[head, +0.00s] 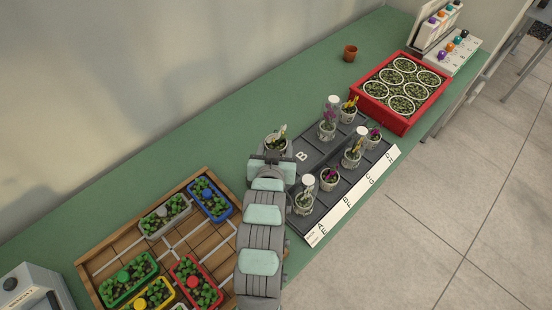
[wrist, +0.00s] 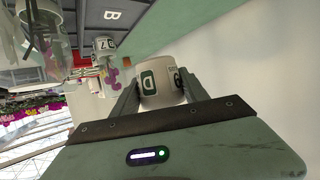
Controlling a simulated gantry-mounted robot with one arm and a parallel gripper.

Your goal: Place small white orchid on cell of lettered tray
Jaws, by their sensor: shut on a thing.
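My gripper (head: 273,152) is shut on a small pale pot (head: 276,145) with a pale bloom, at the left edge of the dark lettered tray (head: 316,147). In the wrist view the white pot (wrist: 162,84), with a dark "D" label, sits between both fingers of my gripper (wrist: 160,95); its plant is hidden there. The bloom's exact colour is hard to tell. The tray has a "B" on its far-left part and a white lettered strip (head: 352,196) along its near side. My arm hides part of the tray's left end.
Several potted plants stand on the tray, some under clear covers with white tops, such as this one (head: 304,197). A red crate (head: 382,117) stands right of the tray, a wooden tray (head: 106,259) at left. A small terracotta pot (head: 350,53) stands behind.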

